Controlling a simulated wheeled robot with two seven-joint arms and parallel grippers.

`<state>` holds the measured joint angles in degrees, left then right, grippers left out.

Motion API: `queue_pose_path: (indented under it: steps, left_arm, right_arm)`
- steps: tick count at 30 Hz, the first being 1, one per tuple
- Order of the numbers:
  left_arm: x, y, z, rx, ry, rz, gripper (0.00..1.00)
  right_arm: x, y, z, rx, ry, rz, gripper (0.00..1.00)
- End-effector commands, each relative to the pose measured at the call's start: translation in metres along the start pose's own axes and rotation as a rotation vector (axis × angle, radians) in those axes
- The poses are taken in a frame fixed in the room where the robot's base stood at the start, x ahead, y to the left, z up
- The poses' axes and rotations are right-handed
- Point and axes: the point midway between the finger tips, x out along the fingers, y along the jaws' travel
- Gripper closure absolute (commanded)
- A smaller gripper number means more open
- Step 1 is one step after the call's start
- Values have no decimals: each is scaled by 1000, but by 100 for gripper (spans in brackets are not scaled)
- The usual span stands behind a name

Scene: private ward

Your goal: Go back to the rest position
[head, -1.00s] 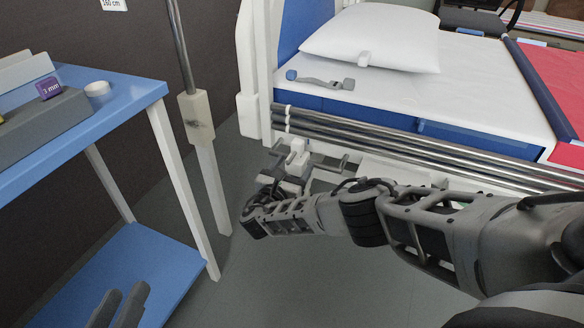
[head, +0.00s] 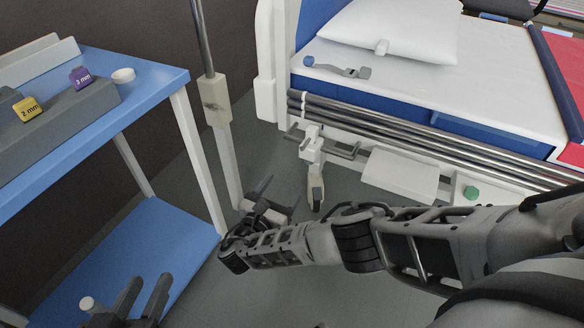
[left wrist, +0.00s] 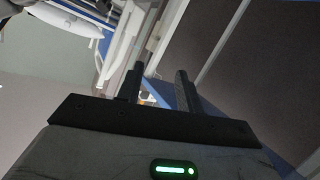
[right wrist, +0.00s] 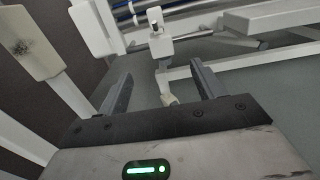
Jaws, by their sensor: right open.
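My left gripper (head: 143,294) is at the bottom left of the head view, in front of the blue cart's lower shelf. Its two dark fingers are apart with nothing between them, and they also show in the left wrist view (left wrist: 158,82). My right arm crosses the head view from the right. My right gripper (head: 277,198) is over the grey floor between the cart and the bed. Its fingers stand wide apart and empty in the right wrist view (right wrist: 160,85).
A blue cart (head: 160,72) with white legs stands at the left, holding a small white cup (head: 123,76) and labelled blocks. A pole (head: 217,104) stands between cart and bed. The bed's metal side rails (head: 400,126) and a caster (head: 316,190) are near my right gripper.

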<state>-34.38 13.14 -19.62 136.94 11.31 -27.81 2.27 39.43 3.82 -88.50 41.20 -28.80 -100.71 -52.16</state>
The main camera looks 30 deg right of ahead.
Motion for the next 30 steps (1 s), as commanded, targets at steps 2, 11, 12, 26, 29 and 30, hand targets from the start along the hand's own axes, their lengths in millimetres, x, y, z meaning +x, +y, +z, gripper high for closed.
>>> queue_pose_path:
  steps: [2, 11, 12, 26, 29, 30]
  left_arm:
    - [-1, 0, 0, 9, -5, -4, 64]
    - [-1, -1, 0, 16, -9, -8, 64]
    - [-1, -1, 0, 16, -9, -8, 64]
    - [-4, -2, -5, 16, -38, -23, 64]
    - [-7, -6, -9, 15, -81, -48, 64]
    - [-9, -8, -9, 15, -102, -59, 64]
  right_arm:
    - [-10, 0, 0, -1, 1, -1, 33]
    - [-18, 0, 0, -1, -1, -1, 33]
    - [-18, 0, 0, -1, -1, -1, 33]
    - [-18, 0, 17, 0, -1, -1, 33]
    - [-18, 0, 37, -1, -1, -1, 33]
    - [-18, 0, 45, -1, -1, -1, 33]
